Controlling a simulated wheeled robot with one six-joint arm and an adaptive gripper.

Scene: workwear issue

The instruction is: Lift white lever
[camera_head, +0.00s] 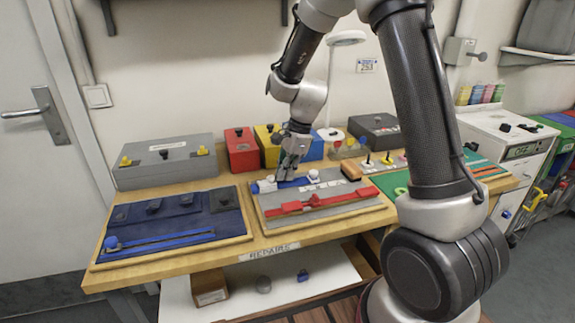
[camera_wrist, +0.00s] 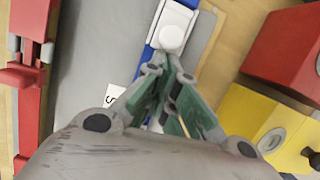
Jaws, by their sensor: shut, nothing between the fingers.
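A grey panel (camera_head: 334,203) lies on a wooden board on the bench, with a blue strip and a red strip across it. A white lever or slider piece sits on the blue strip; in the wrist view the white piece (camera_wrist: 173,34) has a rounded knob and lies just beyond my fingertips. My gripper (camera_head: 288,176) is over the blue strip, pointing down at its left part. In the wrist view my gripper (camera_wrist: 165,75) has its fingertips together with nothing between them, close to the white piece. I cannot tell whether they touch it.
A red bar (camera_head: 315,201) runs along the panel's front. A dark blue panel (camera_head: 170,216) lies to the left. Behind stand a grey box (camera_head: 167,163), a red box (camera_head: 241,150) and a yellow box (camera_head: 268,146). A lamp (camera_head: 346,38) rises behind my gripper.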

